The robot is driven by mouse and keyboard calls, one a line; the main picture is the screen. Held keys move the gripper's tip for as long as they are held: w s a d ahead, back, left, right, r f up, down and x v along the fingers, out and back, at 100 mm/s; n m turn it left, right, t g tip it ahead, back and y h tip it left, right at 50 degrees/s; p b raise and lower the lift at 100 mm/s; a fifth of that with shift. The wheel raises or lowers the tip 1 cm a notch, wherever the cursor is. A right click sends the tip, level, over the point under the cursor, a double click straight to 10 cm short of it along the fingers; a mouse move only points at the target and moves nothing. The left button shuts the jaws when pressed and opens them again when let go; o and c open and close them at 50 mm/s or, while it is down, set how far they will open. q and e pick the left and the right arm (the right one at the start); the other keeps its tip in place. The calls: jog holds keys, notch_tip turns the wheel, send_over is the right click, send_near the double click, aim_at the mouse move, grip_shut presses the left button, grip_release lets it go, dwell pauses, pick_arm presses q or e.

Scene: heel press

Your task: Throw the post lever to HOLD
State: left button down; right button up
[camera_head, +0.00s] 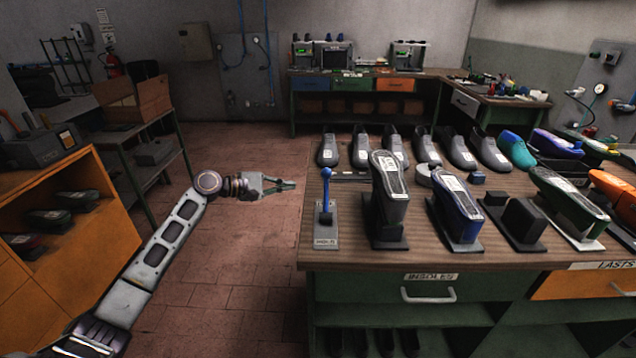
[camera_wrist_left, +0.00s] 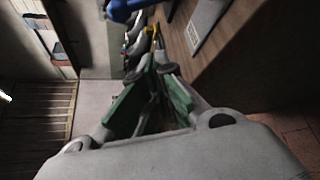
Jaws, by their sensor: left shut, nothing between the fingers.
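The post lever (camera_head: 326,185) has a blue knob and shaft and stands about upright on a grey base plate (camera_head: 326,222) at the left edge of the bench. A label reading HOLD (camera_head: 325,242) is at the plate's near end. My left gripper (camera_head: 290,185) is shut and empty, left of the lever and apart from it, pointing right. In the left wrist view, its green-padded fingers (camera_wrist_left: 158,72) show with nothing between them. The blue lever end (camera_wrist_left: 126,8) is cut by the top edge there. My right gripper is not in view.
The wooden bench (camera_head: 450,262) carries shoe forms on stands, with a black one (camera_head: 388,195) just right of the lever and a blue one (camera_head: 457,208) further right. Grey lasts line the back. The orange cabinet (camera_head: 75,240) is at left. Open floor lies left of the bench.

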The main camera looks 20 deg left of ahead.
aim_at(326, 192)
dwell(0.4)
pick_arm(q)
jog(key=shift+x, duration=5)
jog(key=shift+s+d+r, duration=0.35)
jog(key=shift+s+r, duration=0.15)
jog(key=shift+s, duration=0.25)
jog(key=shift+s+d+r+p, duration=0.35)
jog(key=shift+s+r, duration=0.05)
jog(key=shift+s, duration=0.2)
jog(key=shift+s+d+r, duration=0.1)
jog(key=shift+s+r, duration=0.05)
jog(key=shift+s, duration=0.05)
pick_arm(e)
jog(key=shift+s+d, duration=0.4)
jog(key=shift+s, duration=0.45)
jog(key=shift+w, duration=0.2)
pick_arm(q)
jog(key=shift+s+r+m, duration=0.15)
jog(key=shift+s+m, duration=0.05)
jog(key=shift+m, duration=0.1)
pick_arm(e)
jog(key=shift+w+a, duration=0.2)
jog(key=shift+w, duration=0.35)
